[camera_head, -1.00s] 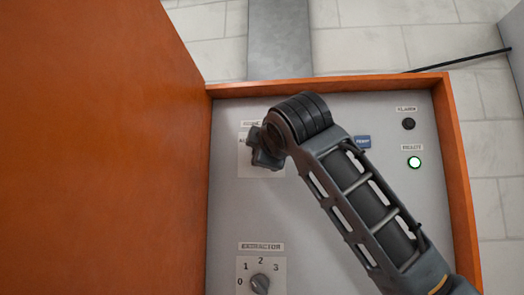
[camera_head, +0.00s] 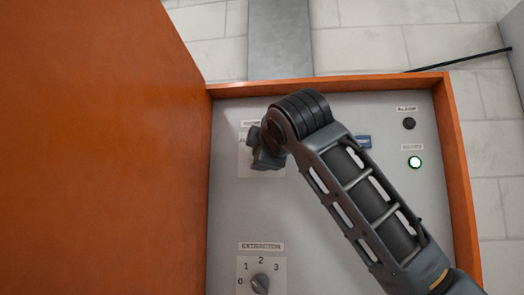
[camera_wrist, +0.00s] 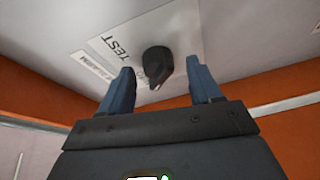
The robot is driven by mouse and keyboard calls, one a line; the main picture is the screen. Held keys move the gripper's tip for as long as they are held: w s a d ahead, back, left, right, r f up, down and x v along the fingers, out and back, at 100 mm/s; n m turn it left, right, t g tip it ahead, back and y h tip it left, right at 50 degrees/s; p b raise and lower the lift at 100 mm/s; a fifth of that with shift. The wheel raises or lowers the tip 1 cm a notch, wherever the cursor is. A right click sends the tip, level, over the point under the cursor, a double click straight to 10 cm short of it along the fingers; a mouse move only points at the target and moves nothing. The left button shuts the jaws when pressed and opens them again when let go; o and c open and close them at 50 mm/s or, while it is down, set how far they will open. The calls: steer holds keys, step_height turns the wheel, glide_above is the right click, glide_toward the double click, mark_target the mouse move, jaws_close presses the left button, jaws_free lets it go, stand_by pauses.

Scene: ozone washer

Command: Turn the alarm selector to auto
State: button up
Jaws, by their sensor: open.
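The alarm selector, a black knob (camera_wrist: 157,64) on a white plate (camera_wrist: 105,42) marked TEST, shows in the wrist view. Its pointer end faces toward the bottom of that view, and the other plate markings are hard to read. My gripper (camera_wrist: 160,72) is open, with one blue finger to the left of the knob and one to the right. Gaps show between knob and fingers. In the head view my gripper (camera_head: 265,155) is over the panel's upper left plate (camera_head: 246,170) and hides the knob.
The grey panel (camera_head: 330,220) has an orange rim, and a tall orange wall (camera_head: 100,150) stands at left. An extractor knob (camera_head: 260,284) is below. At right are a black button (camera_head: 409,124) under an alarm label and a lit round light (camera_head: 415,162). A blue piece (camera_head: 364,142) is partly behind my arm.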

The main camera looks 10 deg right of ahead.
steer(key=s+b, duration=0.2)
steer(key=s, duration=0.5)
steer(key=shift+s+d+b, duration=0.3)
steer(key=shift+s, duration=0.1)
steer(key=shift+f, duration=0.15)
